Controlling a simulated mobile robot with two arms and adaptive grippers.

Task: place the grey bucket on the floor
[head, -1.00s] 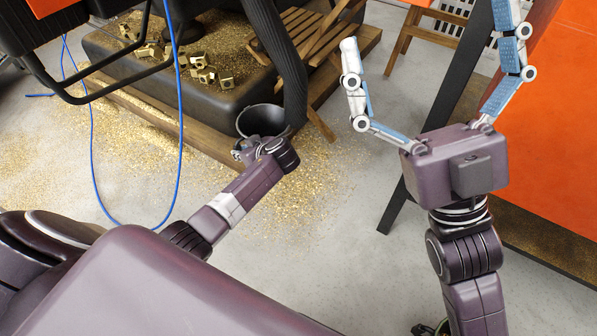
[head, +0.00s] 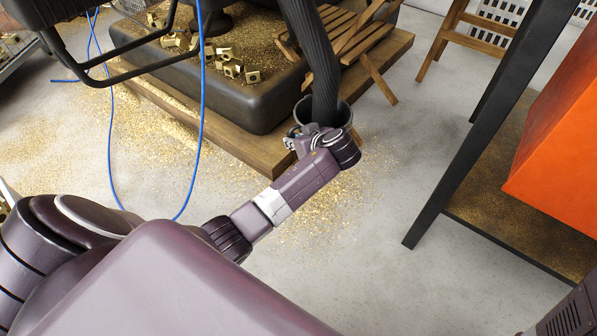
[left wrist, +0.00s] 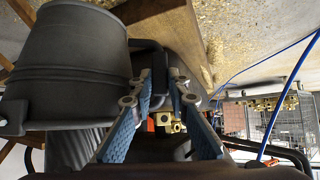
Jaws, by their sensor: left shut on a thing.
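The grey bucket (head: 345,113) is in the middle of the head view, with its rim facing up, just beyond my left wrist. It fills the upper left of the left wrist view (left wrist: 65,60). My left gripper (head: 297,139) is beside the bucket, partly hidden by its own wrist. In the left wrist view its blue-padded fingers (left wrist: 160,88) are shut at the dark handle on the bucket's side. The bucket's underside is hidden in the head view, so I cannot tell whether it touches the floor (head: 400,280). My right gripper is out of view.
A ribbed black hose (head: 312,55) hangs down at the bucket's mouth. A black tray (head: 225,105) with brass parts stands on a wooden pallet (head: 240,158) behind. A blue cable (head: 203,90) hangs at left. A dark table leg (head: 440,190) stands right.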

